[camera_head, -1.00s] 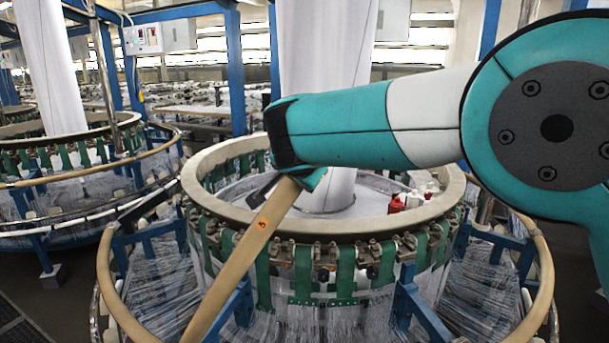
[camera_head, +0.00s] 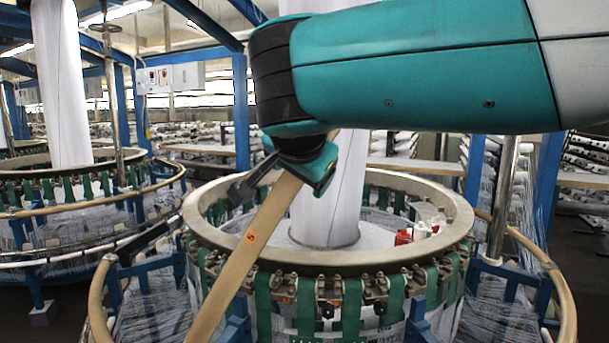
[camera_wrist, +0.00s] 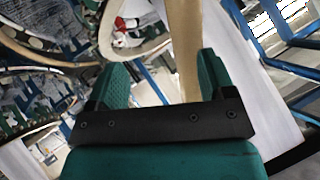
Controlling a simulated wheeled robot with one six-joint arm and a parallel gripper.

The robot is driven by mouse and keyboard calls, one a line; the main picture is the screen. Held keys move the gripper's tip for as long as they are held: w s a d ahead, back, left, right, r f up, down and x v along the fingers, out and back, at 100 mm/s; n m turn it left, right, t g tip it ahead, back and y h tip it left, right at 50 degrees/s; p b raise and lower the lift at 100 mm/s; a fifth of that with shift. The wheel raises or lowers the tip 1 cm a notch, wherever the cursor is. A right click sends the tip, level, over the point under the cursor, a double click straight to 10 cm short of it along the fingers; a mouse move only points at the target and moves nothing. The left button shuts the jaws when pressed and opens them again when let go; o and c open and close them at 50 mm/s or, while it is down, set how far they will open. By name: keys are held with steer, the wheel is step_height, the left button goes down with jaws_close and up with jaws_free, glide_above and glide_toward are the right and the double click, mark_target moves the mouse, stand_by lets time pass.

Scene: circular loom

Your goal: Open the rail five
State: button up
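The rail marked 5 (camera_head: 245,250) is a tan bar, raised and tilted. It rises from the lower left across the front of the loom ring, with its upper end at my gripper (camera_head: 316,176). A bit of tan shows just above the gripper. In the wrist view the rail (camera_wrist: 184,45) runs up between the two green fingers of my gripper (camera_wrist: 160,78). The fingers stand wide apart. The rail lies close to the right finger, with a clear gap to the left one. Whether it touches the right finger cannot be told.
The loom's round metal ring (camera_head: 440,235) carries green straps. A white fabric column (camera_head: 335,205) rises behind the gripper. Red and white parts (camera_head: 404,236) sit inside the ring. Curved tan rails (camera_head: 548,268) and blue posts (camera_head: 241,110) stand around. Another loom (camera_head: 85,205) is at left.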

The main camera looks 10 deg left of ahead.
steer(key=b+v, duration=0.1)
steer(key=v, duration=0.5)
steer(key=shift+s, duration=0.1)
steer(key=s+d+f+n+g+b, duration=0.1)
steer(key=d+f+n+g+b, duration=0.4)
steer(key=d+f, duration=0.95)
steer(key=s+d+f+n+g+y+b, duration=0.1)
steer(key=s+d+f+n+g+b, duration=0.1)
steer(key=s+f, duration=0.7)
steer(key=s+d+f+n+g+y+b, duration=0.1)
steer(key=s+d+f+n+g+b, duration=0.2)
steer(key=s+d+f, duration=0.4)
steer(key=s+f+n+b, duration=0.1)
steer(key=s+n, duration=0.1)
steer(key=s, duration=0.3)
steer(key=shift+s+d+f+n+y, duration=0.2)
steer(key=shift+d+f+n+y, duration=0.1)
steer(key=shift+f, duration=0.1)
